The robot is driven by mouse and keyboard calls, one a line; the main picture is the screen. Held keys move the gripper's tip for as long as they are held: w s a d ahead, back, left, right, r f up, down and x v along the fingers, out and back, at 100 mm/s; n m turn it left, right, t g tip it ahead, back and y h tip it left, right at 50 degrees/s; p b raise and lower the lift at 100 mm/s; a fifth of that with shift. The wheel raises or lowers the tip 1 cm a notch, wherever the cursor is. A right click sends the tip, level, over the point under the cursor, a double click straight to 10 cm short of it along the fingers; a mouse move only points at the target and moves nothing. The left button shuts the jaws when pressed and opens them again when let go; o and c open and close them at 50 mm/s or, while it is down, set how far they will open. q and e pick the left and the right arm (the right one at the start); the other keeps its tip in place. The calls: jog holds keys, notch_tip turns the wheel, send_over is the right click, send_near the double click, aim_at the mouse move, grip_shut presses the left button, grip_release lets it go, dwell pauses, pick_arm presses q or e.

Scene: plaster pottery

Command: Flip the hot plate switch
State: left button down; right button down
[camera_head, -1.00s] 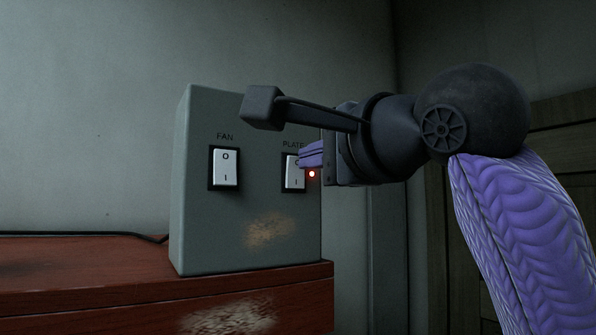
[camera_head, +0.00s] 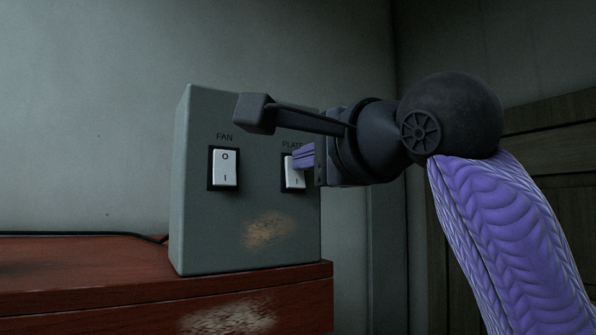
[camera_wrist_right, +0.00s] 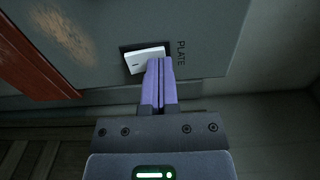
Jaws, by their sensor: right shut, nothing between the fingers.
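The plate switch (camera_head: 295,181) is a white rocker in a black frame on the right of the grey control box's front, under a PLATE label. My right gripper (camera_head: 303,158) is shut and empty, with its purple fingers in front of the switch's upper half, hiding it. In the right wrist view the shut fingertips (camera_wrist_right: 158,62) reach the edge of the white rocker (camera_wrist_right: 146,60) and appear to touch it. The rocker looks tilted in its frame. My left gripper is not in view.
The grey control box (camera_head: 240,110) stands on a reddish wooden cabinet (camera_head: 90,275). A fan switch (camera_head: 225,168) sits left of the plate switch, clear of my gripper. A black cable (camera_head: 100,234) runs left from the box. A wall is behind.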

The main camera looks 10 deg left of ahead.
jog(key=b+v, duration=0.4)
jog(key=v, duration=0.3)
dwell(0.4)
